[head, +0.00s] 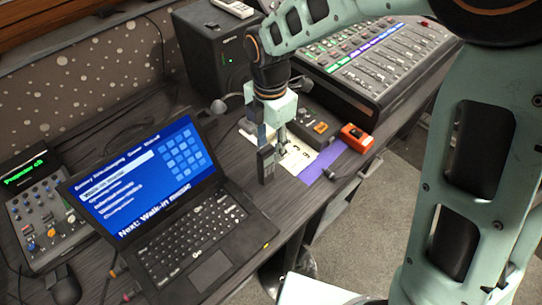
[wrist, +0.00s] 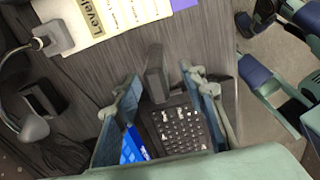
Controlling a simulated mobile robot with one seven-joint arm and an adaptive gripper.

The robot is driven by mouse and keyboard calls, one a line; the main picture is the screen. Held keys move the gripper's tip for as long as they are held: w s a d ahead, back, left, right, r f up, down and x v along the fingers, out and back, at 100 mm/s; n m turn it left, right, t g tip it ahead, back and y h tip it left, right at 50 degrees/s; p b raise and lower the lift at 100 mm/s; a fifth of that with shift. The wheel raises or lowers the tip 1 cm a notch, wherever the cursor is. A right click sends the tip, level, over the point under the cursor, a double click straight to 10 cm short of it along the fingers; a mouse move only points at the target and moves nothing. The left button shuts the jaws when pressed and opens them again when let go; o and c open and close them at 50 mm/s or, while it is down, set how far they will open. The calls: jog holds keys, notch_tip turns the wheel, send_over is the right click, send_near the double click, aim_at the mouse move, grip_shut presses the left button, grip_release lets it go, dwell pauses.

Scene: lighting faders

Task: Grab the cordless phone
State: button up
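A dark, upright, handset-like block, which looks like the cordless phone (head: 266,166), stands on the desk between the laptop and the paper sheet. It also shows in the wrist view (wrist: 155,72), between the fingers; its buttons cannot be made out. My gripper (head: 270,138) points down just above and around its upper part in the head view. In the wrist view my gripper (wrist: 161,76) has its teal fingers apart, with gaps on both sides of the block. No grip on it shows.
The open laptop (head: 205,235) lies left of the gripper. A black speaker (head: 215,50) with a white handset-like device (head: 233,8) on top stands behind. A mixing console (head: 375,62), an orange box (head: 356,138) and a purple sheet (head: 330,160) lie right. The desk's front edge is close.

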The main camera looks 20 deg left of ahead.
aim_at(266, 169)
jog(key=f, duration=0.7)
jog(key=a+f, duration=0.1)
jog(key=f, duration=0.2)
jog(key=shift+s+f+b, duration=0.25)
jog(key=shift+b, duration=0.15)
grip_shut()
